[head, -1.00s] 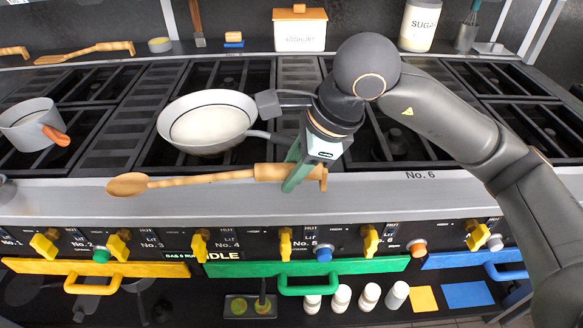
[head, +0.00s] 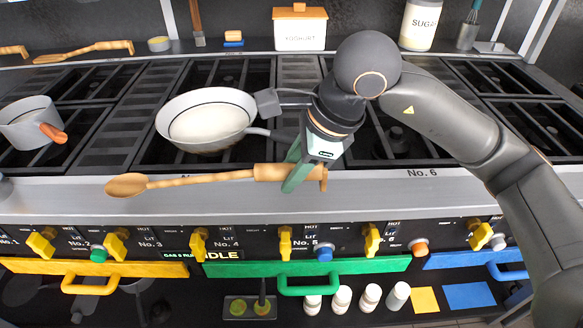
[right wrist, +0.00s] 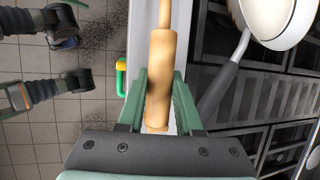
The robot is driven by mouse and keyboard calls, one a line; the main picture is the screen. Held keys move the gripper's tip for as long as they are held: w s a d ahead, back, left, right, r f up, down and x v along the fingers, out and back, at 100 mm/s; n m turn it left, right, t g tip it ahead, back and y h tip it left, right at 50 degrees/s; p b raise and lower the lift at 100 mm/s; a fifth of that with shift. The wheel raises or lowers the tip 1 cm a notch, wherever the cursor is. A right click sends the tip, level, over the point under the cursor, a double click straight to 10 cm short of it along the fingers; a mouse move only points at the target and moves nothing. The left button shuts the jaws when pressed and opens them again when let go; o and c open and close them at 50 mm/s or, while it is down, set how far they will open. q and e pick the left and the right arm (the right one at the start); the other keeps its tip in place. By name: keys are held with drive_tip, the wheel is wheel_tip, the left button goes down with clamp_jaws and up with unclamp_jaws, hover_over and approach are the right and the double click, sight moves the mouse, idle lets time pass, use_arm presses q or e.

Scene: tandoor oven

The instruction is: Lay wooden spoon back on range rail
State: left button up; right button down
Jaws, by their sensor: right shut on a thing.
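The wooden spoon (head: 190,180) lies lengthwise along the steel front rail (head: 400,190) of the range, with its bowl to the left. My right gripper (head: 296,177) is shut on its thick handle end near No. 5. In the right wrist view the handle (right wrist: 160,80) sits between the green fingers (right wrist: 160,100), over the pale rail. Whether the spoon touches the rail or hangs just above it I cannot tell. My left gripper is not in the head view.
A white-lined pan (head: 206,118) stands on the burner behind the spoon, its handle close to my right gripper. A grey pot (head: 30,122) stands at the left. Yellow knobs (head: 199,243) and a green towel bar (head: 310,266) are below the rail. Another wooden spoon (head: 85,52) lies at the back.

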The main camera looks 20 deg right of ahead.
drive_tip(key=shift+f+b, duration=0.9)
drive_tip(key=shift+f, duration=0.15)
unclamp_jaws()
drive_tip(key=shift+r, duration=0.15)
idle(0.3)
drive_tip(key=p+v, duration=0.4)
drive_tip(key=v, duration=0.5)
drive_tip(key=shift+p, duration=0.35)
idle(0.7)
idle(0.4)
